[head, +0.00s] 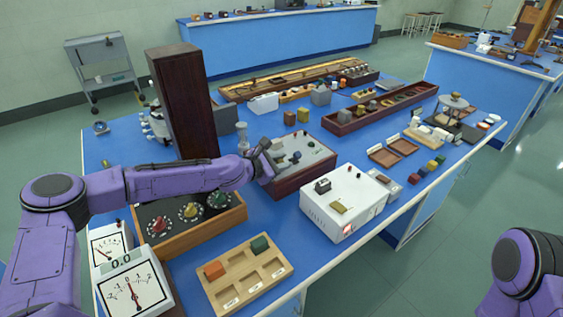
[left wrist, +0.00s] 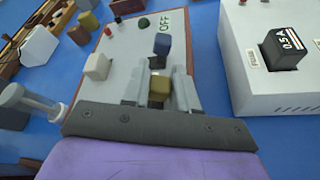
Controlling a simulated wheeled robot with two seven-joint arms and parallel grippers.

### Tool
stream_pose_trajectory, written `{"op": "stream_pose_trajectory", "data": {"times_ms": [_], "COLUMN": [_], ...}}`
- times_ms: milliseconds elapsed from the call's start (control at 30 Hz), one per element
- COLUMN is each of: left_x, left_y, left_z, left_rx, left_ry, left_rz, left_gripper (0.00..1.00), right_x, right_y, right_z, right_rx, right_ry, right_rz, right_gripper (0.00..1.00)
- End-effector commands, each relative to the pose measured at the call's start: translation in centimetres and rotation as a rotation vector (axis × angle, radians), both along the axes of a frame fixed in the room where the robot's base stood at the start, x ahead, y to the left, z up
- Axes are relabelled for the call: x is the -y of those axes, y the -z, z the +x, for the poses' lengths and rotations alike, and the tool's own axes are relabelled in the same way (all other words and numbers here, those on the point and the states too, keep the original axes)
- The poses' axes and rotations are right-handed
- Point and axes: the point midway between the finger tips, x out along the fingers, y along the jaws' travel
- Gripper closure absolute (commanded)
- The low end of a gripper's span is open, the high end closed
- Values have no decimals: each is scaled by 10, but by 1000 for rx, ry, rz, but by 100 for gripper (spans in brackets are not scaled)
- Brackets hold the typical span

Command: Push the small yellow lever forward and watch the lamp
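The small yellow lever (left wrist: 159,88) is on the sloped grey top of a wooden-sided box (head: 305,172). In the left wrist view it sits between the two narrow fingers of my left gripper (left wrist: 160,82), which appear closed against both its sides. In the head view my left gripper (head: 264,163) reaches over the box's left edge and hides the lever. A blue lever (left wrist: 161,44) and a white lever (left wrist: 97,66) share the panel. A dark green dome (left wrist: 143,22) and a red dome (left wrist: 108,30) are behind them, with an OFF sign (left wrist: 165,21). My right gripper is out of view.
A white box (head: 343,205) with a black 0.5A block stands right of the panel. A dial box (head: 188,215), meters (head: 133,290) and a wooden tray (head: 240,275) are in front. A tall dark wooden case (head: 183,100) stands behind my left arm. A small hourglass (left wrist: 25,100) is close left.

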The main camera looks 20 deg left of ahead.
Motion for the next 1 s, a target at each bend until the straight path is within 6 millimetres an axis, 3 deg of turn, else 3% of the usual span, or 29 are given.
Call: {"op": "stream_pose_trajectory", "data": {"times_ms": [367, 800, 1000], "left_x": [-4, -19, -26], "left_y": [-4, -10, -6], "left_z": [3, 14, 20], "left_rx": [-55, -277, -376], "left_ry": [-2, -1, -2], "left_rz": [-70, -352, -479], "left_gripper": [100, 100, 100], "right_x": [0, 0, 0], "right_y": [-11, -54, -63], "right_z": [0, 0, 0], "right_rx": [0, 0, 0], "right_ry": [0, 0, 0], "right_rz": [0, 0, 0], "right_gripper": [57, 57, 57]}}
